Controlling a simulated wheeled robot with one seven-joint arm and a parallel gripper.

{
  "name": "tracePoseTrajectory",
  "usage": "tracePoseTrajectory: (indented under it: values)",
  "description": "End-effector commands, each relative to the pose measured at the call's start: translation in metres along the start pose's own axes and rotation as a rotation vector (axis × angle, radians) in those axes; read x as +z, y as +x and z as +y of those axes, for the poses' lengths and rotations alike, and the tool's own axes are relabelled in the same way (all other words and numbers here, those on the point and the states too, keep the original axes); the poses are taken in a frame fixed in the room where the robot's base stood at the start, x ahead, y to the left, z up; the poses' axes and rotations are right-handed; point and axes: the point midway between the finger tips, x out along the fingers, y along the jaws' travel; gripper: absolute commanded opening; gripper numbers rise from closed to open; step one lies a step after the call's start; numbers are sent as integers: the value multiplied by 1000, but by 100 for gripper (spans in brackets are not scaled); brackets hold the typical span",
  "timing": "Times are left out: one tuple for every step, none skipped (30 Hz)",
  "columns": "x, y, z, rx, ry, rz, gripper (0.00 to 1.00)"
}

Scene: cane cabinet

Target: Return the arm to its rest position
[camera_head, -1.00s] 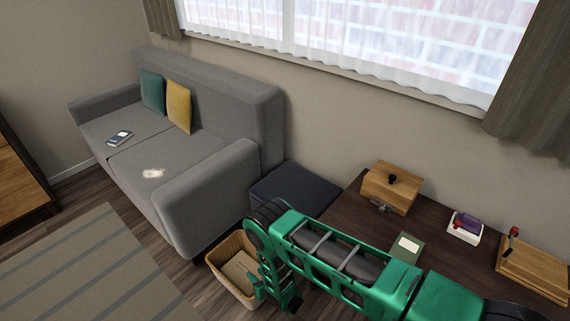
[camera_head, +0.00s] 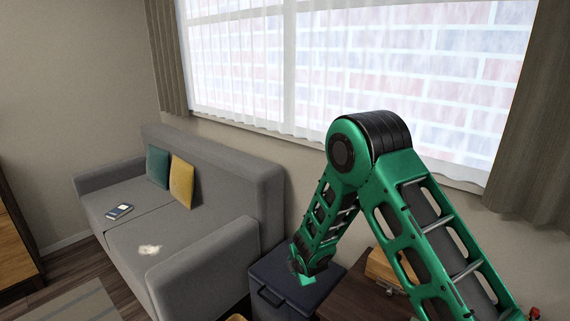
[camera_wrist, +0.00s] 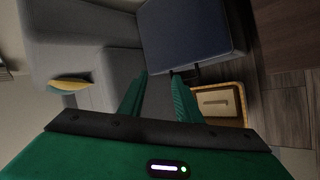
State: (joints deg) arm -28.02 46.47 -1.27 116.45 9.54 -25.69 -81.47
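My arm is folded up in the head view, its elbow raised in front of the window and its forearm slanting down to the left. Its lower end is near the dark blue box (camera_head: 275,288), and the fingers cannot be made out there. In the wrist view my gripper (camera_wrist: 158,80) has its two green fingers well apart with nothing held between them. Beyond the fingers lie the grey sofa (camera_wrist: 75,45), the dark blue box (camera_wrist: 190,30) and the basket (camera_wrist: 243,108).
The grey sofa (camera_head: 175,250) stands at left with a teal cushion (camera_head: 158,167) and a yellow cushion (camera_head: 181,181). A dark table (camera_head: 350,300) with a wooden box (camera_head: 385,268) lies behind my arm. The window (camera_head: 300,60) is at the back.

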Motion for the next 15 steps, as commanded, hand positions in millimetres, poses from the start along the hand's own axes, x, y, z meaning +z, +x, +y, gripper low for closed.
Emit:
tracePoseTrajectory:
  values:
    - [14, -17, 12, -7, 68, -10, 31]
    - [21, -27, 16, -15, 111, -16, 31]
    - [30, -40, 21, -26, 168, -23, 31]
    - [38, -49, 25, -33, 211, -29, 31]
    - [45, -59, 28, -41, 254, -36, 31]
    - [54, -73, 31, -51, 310, -44, 31]
    - [60, -83, 34, -58, 353, -51, 31]
    - [67, -93, 36, -65, 395, -57, 31]
    - [75, -107, 38, -74, 451, -64, 31]
    - [81, -118, 40, -81, 493, -71, 31]
    - [87, -128, 40, -88, 535, -78, 31]
    - [95, -143, 42, -96, 591, -88, 31]
    - [101, -153, 42, -103, 632, -95, 31]
    - [106, -164, 42, -108, 674, -102, 31]
    - [114, -179, 42, -115, 730, -112, 31]
